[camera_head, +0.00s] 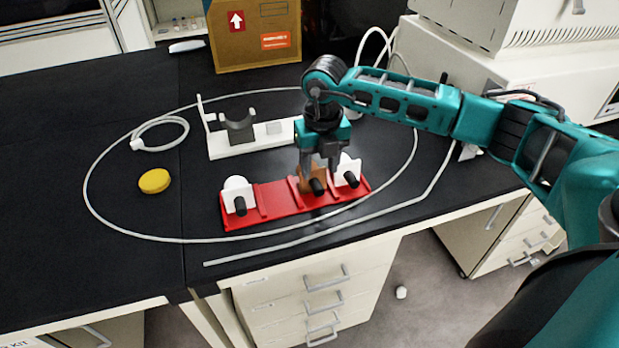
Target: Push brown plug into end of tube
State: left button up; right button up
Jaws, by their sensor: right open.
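The brown plug (309,181) stands in a red rack (276,197) on the black bench, with a black tip facing forward. My right gripper (320,168) is open, pointing down right at the brown plug; its fingers cover part of the plug, and I cannot tell whether they touch it. A long pale tube (112,226) loops around the rack on the bench. One tube end (208,264) lies free near the bench's front edge. My left gripper is not in view.
White plugs stand in the rack at left (238,188) and right (348,166) of the brown one. A white stand (222,147) is behind. A yellow cap (154,181), a coiled cable (163,133) and a cardboard box (253,36) are also on the bench. The bench's left part is clear.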

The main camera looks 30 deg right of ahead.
aim_at(318, 185)
jog(key=f+b, duration=0.1)
jog(key=f, duration=0.1)
jog(key=f+b, duration=0.3)
jog(key=f, duration=0.2)
jog(key=shift+w+b, duration=0.3)
jog(key=shift+b, duration=0.1)
jog(key=shift+f, duration=0.3)
grip_shut()
notch_tip(318, 185, up, 6)
jog(key=p, duration=0.4)
